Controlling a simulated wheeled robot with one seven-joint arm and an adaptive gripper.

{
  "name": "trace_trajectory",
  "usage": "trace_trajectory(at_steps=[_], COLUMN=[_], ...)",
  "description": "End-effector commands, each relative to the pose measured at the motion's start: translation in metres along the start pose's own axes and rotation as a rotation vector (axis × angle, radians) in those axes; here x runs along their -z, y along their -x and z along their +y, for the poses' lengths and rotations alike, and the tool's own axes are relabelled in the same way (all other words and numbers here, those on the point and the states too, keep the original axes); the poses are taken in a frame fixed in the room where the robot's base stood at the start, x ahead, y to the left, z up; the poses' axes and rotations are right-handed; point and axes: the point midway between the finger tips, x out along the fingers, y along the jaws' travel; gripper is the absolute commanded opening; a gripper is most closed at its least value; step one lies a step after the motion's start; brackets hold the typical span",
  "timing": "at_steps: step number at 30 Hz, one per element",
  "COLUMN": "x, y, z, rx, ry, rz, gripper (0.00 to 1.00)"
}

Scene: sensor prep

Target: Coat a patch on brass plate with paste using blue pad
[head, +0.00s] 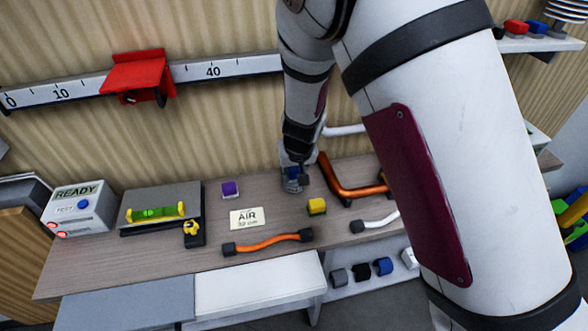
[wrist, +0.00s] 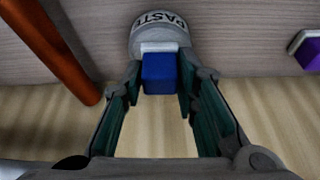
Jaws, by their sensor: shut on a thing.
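My gripper (head: 296,166) is shut on the blue pad (wrist: 160,73), a small blue block with a pale face at its far end. The blue pad also shows in the head view (head: 293,172), low over the bench. A grey round pot marked PASTE (wrist: 158,32) is right at the pad's pale end in the wrist view. I cannot tell whether pad and paste touch. In the head view the grey pot (head: 292,187) stands under my gripper, partly covered. I cannot make out a brass plate in either view; my arm hides part of the bench's right side.
A purple block (head: 231,188) and a yellow block (head: 317,206) stand on the bench near the pot. A copper-coloured pipe (head: 350,190) lies close on the right. An orange-handled bar (head: 268,243) and an AIR card (head: 246,218) lie in front. A READY box (head: 78,208) stands left.

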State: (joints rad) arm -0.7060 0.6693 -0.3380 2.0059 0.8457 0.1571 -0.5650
Motion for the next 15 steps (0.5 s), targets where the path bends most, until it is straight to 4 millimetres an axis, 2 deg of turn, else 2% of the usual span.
trace_trajectory(at_steps=[9, 15], x=[-0.001, 0.003], y=[0.000, 0.012], z=[0.000, -0.001], rx=[-0.001, 0.000], ry=[0.000, 0.000], rz=[-0.003, -0.002], gripper=[0.05, 0.05])
